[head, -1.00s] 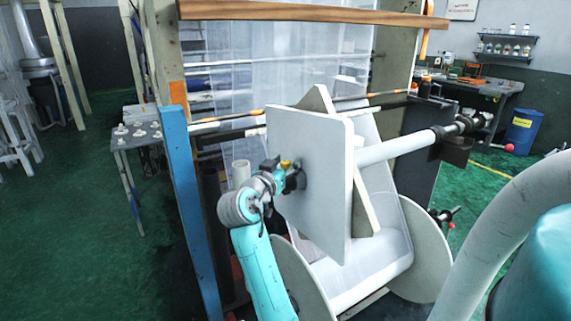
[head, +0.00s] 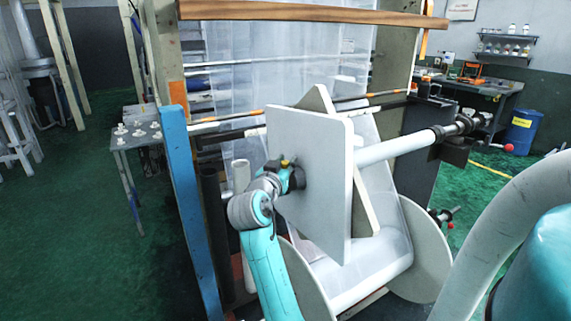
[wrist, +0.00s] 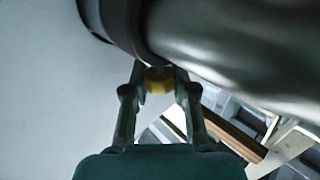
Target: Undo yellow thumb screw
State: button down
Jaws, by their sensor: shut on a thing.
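The yellow thumb screw (wrist: 159,80) sits between the two fingertips of my gripper (wrist: 160,84) in the wrist view. The fingers are shut on it from both sides. It is at the edge of a dark round collar (wrist: 118,22) around a grey shaft (wrist: 240,45). In the head view, the yellow thumb screw (head: 286,162) shows as a small spot above my gripper (head: 291,174). My gripper is at the near face of the white square plate (head: 318,190). The screw's thread is hidden.
A blue post (head: 190,205) stands close left of my arm. A large film roll with round end discs (head: 425,245) lies below the plate. A small table (head: 137,138) with white parts stands at the left. Open green floor (head: 75,240) lies left of the post.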

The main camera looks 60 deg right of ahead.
jog(key=n+t+y, duration=0.1)
jog(key=n+t, duration=0.1)
jog(key=t, duration=0.1)
jog(key=n+t+y, duration=0.2)
jog(key=n+t, duration=0.1)
jog(key=t, duration=0.1)
jog(key=shift+s+d, duration=0.1)
jog(key=shift+n+t+y, duration=2.1)
jog(key=shift+t+y, duration=0.3)
jog(key=c, duration=0.9)
grip_release()
jog(key=v, duration=1.2)
jog(key=shift+d, duration=0.1)
